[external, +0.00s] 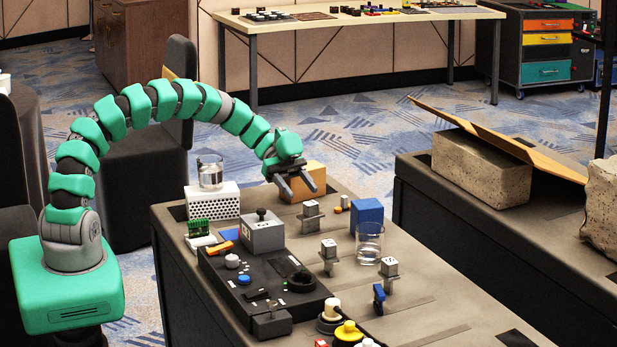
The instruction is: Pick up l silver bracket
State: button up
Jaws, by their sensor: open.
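Several small silver-grey pieces stand on the dark table (440,310). One is a silver piece (311,210) just below my gripper in the picture, one is nearer the middle (328,250), and one is further right (389,267). They look like blocks on stems or feet; I cannot tell which, if any, is the L-shaped bracket. My gripper (303,190) is open, with dark fingers pointing down to the right, beside the tan box (311,176). I see nothing held between the fingers. Whether they touch the box is unclear.
A black control panel (262,286) with knobs fills the front left. Another glass (210,172) stands on a white perforated box (212,200).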

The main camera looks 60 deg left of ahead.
aim_at(308, 202)
jog(key=shift+x, duration=1.1)
jog(key=b+x, duration=0.1)
jog(key=x, duration=0.1)
jog(key=b+x, duration=0.1)
jog(key=x, duration=0.1)
jog(key=shift+s+a+f, duration=0.1)
jog(key=shift+s+f, duration=0.05)
jog(key=shift+f, duration=0.1)
jog(key=shift+d+f, duration=0.15)
jog(key=shift+d, duration=0.4)
grip_shut()
